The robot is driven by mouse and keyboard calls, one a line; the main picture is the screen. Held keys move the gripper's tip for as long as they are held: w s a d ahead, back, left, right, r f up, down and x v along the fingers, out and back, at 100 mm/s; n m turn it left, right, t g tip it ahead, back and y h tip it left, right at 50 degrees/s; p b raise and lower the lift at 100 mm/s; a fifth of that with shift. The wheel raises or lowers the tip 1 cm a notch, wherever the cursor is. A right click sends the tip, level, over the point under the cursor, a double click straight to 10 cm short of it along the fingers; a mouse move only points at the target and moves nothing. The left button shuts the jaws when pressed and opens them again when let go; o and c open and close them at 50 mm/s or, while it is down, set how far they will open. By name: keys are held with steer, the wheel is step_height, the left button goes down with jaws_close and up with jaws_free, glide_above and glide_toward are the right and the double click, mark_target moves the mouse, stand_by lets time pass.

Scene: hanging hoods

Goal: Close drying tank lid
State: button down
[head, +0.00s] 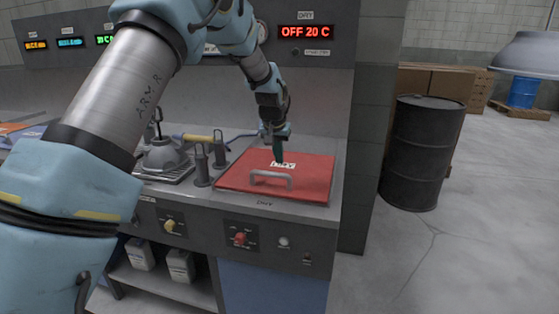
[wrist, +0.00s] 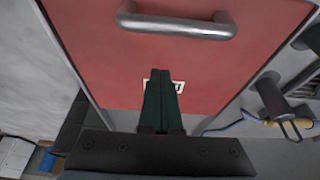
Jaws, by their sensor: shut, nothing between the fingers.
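The drying tank lid (head: 314,178) is a flat red panel with a grey bar handle (head: 270,178) near its front edge and a white "DRY" label. It lies flat over the counter at the right end of the bench. My gripper (head: 278,160) is shut and empty, pointing down at the lid beside the label. In the wrist view the red lid (wrist: 110,65) fills the middle, with its handle (wrist: 180,27) at the top. My gripper's green fingers (wrist: 161,85) are together over the label and partly hide it. I cannot tell if the fingertips touch the lid.
Grey posts (head: 220,155) and a domed metal part (head: 163,157) stand left of the lid. The bench front has a red knob (head: 240,238) and a yellow knob (head: 170,225). A display (head: 305,32) reads "OFF 20 C".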

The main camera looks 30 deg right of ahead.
steer(key=b+v, duration=0.2)
steer(key=v, duration=0.7)
steer(key=shift+a+r, duration=0.15)
steer(key=shift+r, duration=0.05)
